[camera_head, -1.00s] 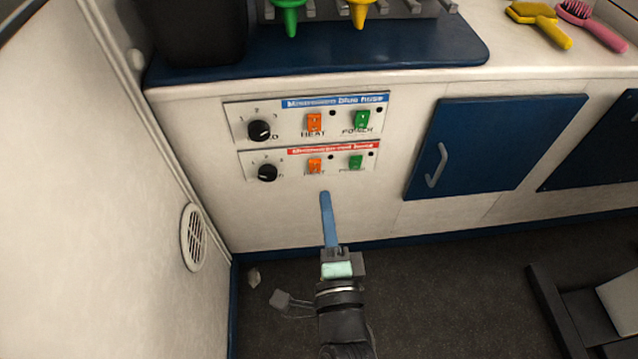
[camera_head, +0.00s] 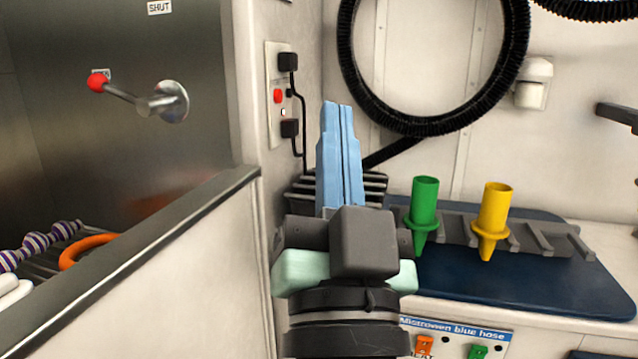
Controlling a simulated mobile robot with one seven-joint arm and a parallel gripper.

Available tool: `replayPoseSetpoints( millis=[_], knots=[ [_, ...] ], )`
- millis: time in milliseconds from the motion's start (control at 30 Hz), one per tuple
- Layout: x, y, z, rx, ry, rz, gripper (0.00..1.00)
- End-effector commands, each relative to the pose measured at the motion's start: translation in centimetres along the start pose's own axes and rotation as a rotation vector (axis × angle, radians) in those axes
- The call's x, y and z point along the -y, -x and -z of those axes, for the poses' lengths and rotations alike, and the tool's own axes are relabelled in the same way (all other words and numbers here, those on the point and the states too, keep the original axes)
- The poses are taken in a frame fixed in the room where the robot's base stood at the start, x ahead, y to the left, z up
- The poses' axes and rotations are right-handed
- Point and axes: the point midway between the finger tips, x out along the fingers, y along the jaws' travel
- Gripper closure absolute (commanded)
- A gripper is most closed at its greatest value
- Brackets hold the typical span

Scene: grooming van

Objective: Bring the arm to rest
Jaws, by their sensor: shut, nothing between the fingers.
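My gripper (camera_head: 337,104) stands upright in the middle of the picture, its two light blue fingers pointing up and pressed together. Nothing is between them. The fingers stand in front of a dark ribbed thing and the wall at the back of the counter, left of the green nozzle. The gripper body hides part of the counter behind it.
A green nozzle (camera_head: 424,205) and a yellow nozzle (camera_head: 494,212) stand in a grey rack on a blue mat (camera_head: 560,287). A black hose (camera_head: 350,75) loops on the wall. At left are a partition (camera_head: 150,255), a red-knobbed lever (camera_head: 125,95) and a wall outlet (camera_head: 272,60).

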Motion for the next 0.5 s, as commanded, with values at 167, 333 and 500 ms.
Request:
replayPoseSetpoints(
  millis=[167, 333, 500],
  knots=[
    [4.1, -0.5, 8.6, -0.143, 0.255, 0.027, 1.0],
    [5.5, -2.6, 12.7, -0.163, 0.319, 0.019, 1.0],
    [6.5, -5.0, 15.6, -0.161, 0.316, 0.02, 1.0]
  ],
)
